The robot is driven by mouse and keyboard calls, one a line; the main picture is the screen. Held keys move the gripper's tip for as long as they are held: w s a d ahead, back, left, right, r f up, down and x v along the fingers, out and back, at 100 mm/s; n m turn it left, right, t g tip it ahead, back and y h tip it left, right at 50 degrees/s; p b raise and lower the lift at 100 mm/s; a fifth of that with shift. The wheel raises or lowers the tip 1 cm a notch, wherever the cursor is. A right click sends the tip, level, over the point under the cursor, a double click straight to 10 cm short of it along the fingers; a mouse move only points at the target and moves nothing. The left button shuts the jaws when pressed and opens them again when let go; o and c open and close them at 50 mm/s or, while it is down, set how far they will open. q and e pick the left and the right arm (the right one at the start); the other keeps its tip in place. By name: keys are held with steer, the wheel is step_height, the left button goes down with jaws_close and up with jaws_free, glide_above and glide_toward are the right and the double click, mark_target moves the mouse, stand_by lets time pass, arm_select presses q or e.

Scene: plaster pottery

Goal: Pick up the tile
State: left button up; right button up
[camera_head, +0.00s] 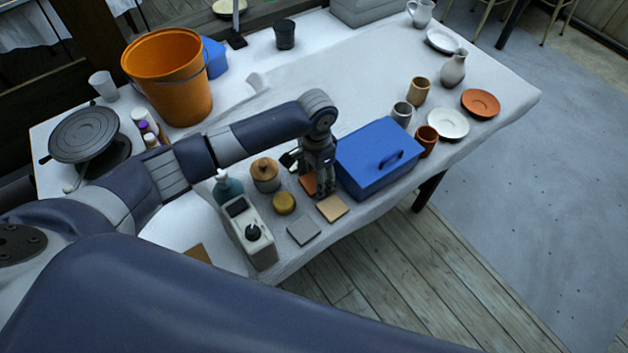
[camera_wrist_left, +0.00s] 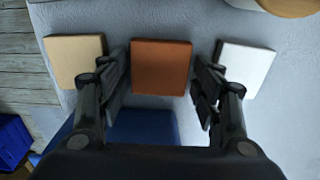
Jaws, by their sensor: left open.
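Several flat square tiles lie near the front edge of the white-covered table (camera_head: 345,75). The terracotta tile (camera_head: 308,184) is partly hidden behind my left gripper (camera_head: 323,192). In the left wrist view the terracotta tile (camera_wrist_left: 161,66) lies centred between the spread fingers of my left gripper (camera_wrist_left: 155,82). The gripper is open and empty; its height above the tile is hard to tell. A tan tile (camera_head: 332,208) shows also in the wrist view (camera_wrist_left: 76,60), left of the terracotta one. A white tile (camera_wrist_left: 245,68) is on the right there. A grey tile (camera_head: 303,231) lies nearer the front. My right gripper is not in view.
A blue box (camera_head: 378,160) stands close to the right of my left gripper. A lidded jar (camera_head: 265,174), a yellow round piece (camera_head: 284,203) and a grey container (camera_head: 250,232) stand to its left. An orange bucket (camera_head: 170,85) stands farther back.

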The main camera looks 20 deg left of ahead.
arm_select(q)
steer(key=c, duration=0.9)
steer(key=shift+o, duration=0.2)
steer(key=shift+r, duration=0.15)
